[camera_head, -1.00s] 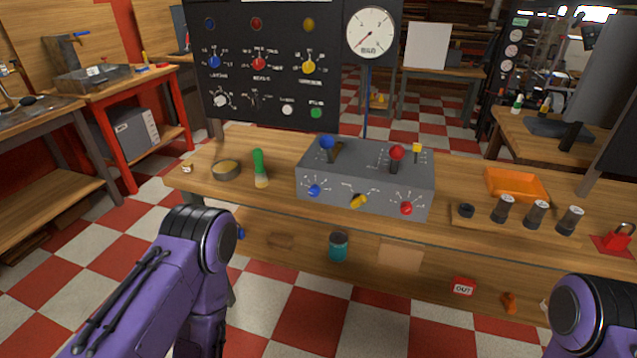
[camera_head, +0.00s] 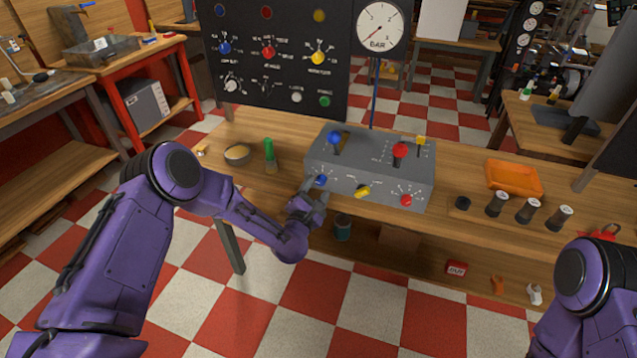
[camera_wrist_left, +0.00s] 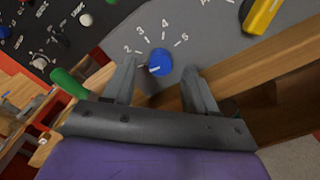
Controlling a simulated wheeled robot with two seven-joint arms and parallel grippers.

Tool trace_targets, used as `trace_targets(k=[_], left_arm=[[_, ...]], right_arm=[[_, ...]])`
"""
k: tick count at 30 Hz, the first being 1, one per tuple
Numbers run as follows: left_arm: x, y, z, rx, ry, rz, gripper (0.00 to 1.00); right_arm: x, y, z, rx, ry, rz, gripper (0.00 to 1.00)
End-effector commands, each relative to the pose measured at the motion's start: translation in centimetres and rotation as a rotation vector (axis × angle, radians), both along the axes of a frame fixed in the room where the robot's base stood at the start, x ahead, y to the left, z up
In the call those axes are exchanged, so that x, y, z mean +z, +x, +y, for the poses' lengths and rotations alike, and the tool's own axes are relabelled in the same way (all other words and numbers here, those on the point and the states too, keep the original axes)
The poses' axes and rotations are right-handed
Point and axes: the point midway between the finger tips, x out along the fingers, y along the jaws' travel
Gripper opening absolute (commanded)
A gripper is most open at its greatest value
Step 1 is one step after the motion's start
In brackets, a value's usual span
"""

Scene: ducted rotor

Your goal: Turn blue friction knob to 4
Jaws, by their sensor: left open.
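The blue knob (camera_head: 320,180) is on the left of the grey console's (camera_head: 350,182) front face. In the left wrist view the blue knob (camera_wrist_left: 160,62) has a dial with 2, 3, 4 and 5 visible. A pale mark on the knob's left side seems to point left, below the 2; the low end of the dial is hidden by a finger. My left gripper (camera_head: 314,197) is at the console front. In the wrist view my left gripper (camera_wrist_left: 160,72) is open, one finger on each side of the knob, with gaps visible. My right gripper is out of view.
Yellow (camera_head: 362,191) and red (camera_head: 406,200) knobs sit to the right on the same face. Blue (camera_head: 334,138) and red (camera_head: 400,150) levers rise from the console top. A green-handled tool (camera_head: 269,152) and a round dish (camera_head: 237,154) stand on the bench to the left.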

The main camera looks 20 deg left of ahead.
Motion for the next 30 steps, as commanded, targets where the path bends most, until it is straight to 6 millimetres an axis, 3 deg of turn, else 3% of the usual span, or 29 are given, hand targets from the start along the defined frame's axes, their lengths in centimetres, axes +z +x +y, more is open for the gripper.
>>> trace_targets(k=[5, 13, 14, 18, 19, 30], left_arm=[[0.0, 1.9, -0.1, 0.0, 0.001, 0.001, 0.57], [-0.1, 2.1, -0.1, -0.001, 0.001, 0.002, 0.57], [-0.1, 2.1, -0.1, -0.001, 0.001, 0.002, 0.5], [-0.1, 2.1, -0.1, -0.001, 0.002, 0.002, 0.05], [-0.1, 2.1, -0.1, -0.001, 0.002, 0.002, 0.01], [-0.3, 2.0, -0.1, -0.002, 0.055, 0.002, 0.01]], right_arm=[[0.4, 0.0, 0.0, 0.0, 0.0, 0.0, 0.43], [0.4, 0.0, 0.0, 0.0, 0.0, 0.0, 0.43], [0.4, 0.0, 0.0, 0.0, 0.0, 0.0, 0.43], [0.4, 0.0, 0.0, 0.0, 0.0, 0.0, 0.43], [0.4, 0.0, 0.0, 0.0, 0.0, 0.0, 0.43], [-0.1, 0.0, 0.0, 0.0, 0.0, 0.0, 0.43]])
